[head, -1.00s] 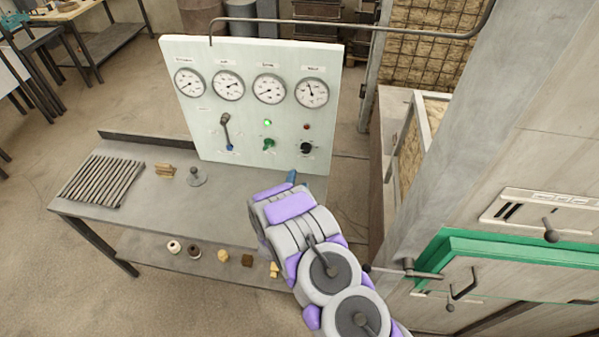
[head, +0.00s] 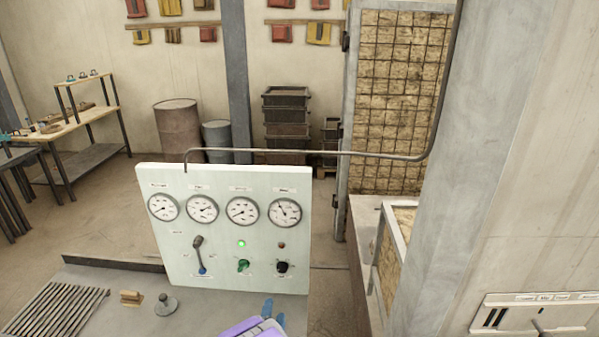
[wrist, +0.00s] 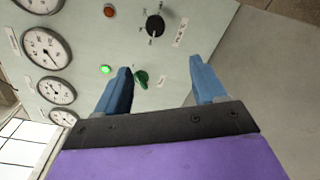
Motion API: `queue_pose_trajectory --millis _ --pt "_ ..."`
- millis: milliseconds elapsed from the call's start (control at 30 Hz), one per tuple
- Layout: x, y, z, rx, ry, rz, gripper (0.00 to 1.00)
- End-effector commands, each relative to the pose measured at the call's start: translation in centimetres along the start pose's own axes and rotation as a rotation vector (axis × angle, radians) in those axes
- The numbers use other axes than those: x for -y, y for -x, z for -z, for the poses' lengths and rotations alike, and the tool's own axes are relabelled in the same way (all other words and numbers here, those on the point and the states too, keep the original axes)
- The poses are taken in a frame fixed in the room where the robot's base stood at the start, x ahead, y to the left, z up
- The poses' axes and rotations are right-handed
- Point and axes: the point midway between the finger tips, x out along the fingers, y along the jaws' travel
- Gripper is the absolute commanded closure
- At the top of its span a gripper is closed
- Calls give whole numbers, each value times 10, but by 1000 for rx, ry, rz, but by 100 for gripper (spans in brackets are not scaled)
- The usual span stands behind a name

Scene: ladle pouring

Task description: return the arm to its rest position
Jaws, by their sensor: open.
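My gripper (wrist: 162,88) shows in the wrist view with its two blue fingers apart and nothing between them. It faces the pale control panel (wrist: 185,25), with the green knob (wrist: 142,78) seen between the fingers and the black knob (wrist: 155,25) above. In the head view only a bit of my purple and grey arm and a blue finger show at the bottom edge, in front of the panel's lower right. The panel (head: 220,225) stands upright on the bench, with gauges, a lever (head: 198,250), a lit green lamp (head: 241,244) and a red lamp (head: 281,245).
The grey bench (head: 110,290) holds a slatted rack (head: 55,309), a small wooden block (head: 131,298) and a round-based metal piece (head: 166,305). A pipe (head: 330,153) runs above the panel. A grey column (head: 470,170) stands to the right. Barrels (head: 178,126) stand behind.

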Motion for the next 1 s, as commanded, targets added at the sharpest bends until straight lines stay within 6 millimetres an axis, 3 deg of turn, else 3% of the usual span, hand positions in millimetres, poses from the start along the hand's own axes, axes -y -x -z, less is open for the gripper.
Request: queue_pose_trajectory --millis 233,500,767,1000 --pt "-19 -20 -16 -74 -314 192 30" --pt "-43 -13 -39 -145 -658 444 30" --pt "-66 20 -73 -164 -930 694 30" --pt "-82 73 -114 -122 -1123 932 30"
